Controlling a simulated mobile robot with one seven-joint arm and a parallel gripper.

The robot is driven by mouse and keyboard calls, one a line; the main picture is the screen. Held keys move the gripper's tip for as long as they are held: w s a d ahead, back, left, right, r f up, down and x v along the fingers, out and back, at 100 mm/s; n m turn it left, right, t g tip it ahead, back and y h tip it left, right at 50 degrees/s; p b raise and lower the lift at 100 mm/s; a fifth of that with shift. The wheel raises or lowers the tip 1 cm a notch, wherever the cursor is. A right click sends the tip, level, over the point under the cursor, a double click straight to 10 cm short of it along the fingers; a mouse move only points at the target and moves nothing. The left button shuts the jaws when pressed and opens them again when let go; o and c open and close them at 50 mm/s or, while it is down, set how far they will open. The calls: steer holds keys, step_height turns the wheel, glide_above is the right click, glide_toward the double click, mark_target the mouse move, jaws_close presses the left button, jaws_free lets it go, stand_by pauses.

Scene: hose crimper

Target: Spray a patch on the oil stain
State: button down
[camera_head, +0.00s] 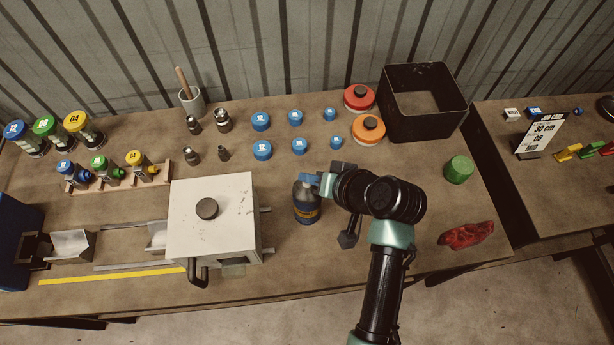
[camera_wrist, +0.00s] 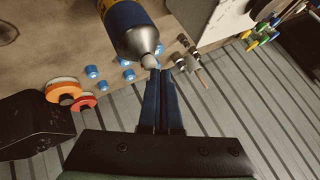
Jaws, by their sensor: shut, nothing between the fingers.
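A spray bottle (camera_head: 306,207) with a grey shoulder and a dark blue and yellow label stands upright on the table, just right of the white box-shaped machine. In the wrist view the bottle (camera_wrist: 126,28) shows at the top, its pale tip close to my fingertips. My gripper (camera_head: 310,179) is over the bottle's top and hides part of it. In the wrist view my gripper's blue fingers (camera_wrist: 159,76) are together with nothing between them. Whether they touch the bottle's tip I cannot tell. I cannot make out an oil stain for certain.
The white machine (camera_head: 210,225) with a black knob stands left of the bottle. Behind are several blue caps (camera_head: 262,150), orange and red discs (camera_head: 368,130) and a black bin (camera_head: 424,128). A green cylinder (camera_head: 459,169) and a red rag (camera_head: 466,235) lie right of my arm.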

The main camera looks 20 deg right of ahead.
steer(key=shift+f, duration=0.1)
stand_by(0.3)
steer(key=shift+f, duration=0.4)
steer(key=shift+r, duration=0.15)
steer(key=shift+r+p, duration=0.25)
steer(key=shift+p, duration=0.05)
steer(key=shift+r, duration=0.1)
step_height(320, 180, up, 6)
steer(key=p, duration=0.5)
steer(key=shift+p, duration=0.35)
stand_by(2.3)
